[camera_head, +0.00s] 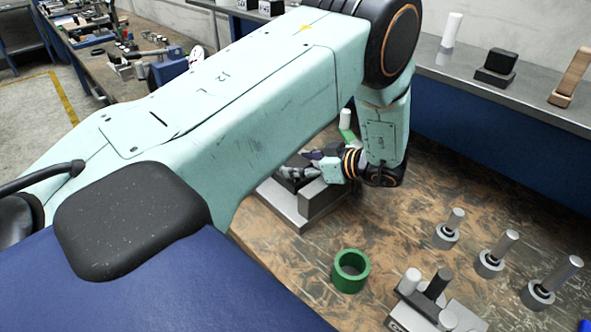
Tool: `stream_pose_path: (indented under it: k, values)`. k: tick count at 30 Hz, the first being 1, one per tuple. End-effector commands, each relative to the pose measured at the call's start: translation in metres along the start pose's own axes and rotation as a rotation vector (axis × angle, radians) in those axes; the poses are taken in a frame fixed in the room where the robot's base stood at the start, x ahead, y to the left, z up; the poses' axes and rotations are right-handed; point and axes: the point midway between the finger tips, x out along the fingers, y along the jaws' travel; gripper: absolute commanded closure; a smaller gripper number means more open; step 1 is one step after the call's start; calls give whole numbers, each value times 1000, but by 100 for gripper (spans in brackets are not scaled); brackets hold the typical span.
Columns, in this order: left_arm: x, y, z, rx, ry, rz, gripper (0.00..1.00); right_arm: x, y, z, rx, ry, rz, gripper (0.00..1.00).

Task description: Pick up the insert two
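My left arm comes in from the left and bends down over the table. My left gripper (299,172) is low beside a grey metal block fixture (317,203), small in the picture and partly behind my arm, so I cannot tell whether its fingers are open or shut. Three grey metal pieces, each a rod in a round base, stand at the right: one (450,229), a second (496,254) and a third (551,283). They are apart from the gripper. I see no label marking insert two. My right gripper is not in view.
A green ring (350,271) sits on the worn wooden table (415,229). A grey fixture with upright cylinders (433,305) is at the front edge of view. A raised shelf (504,96) behind holds a white cylinder (451,31), a black block (496,68) and a wooden piece (571,77).

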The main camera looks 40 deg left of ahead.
Motion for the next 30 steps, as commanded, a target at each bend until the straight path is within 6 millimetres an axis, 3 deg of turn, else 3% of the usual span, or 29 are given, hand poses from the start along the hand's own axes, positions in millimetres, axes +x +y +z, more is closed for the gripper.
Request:
stream_pose_path:
  k: [18,30]
  values:
    - [-1,1,-1,-3,2,-1,100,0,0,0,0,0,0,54]
    - [-6,3,-12,-9,7,1,100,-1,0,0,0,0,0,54]
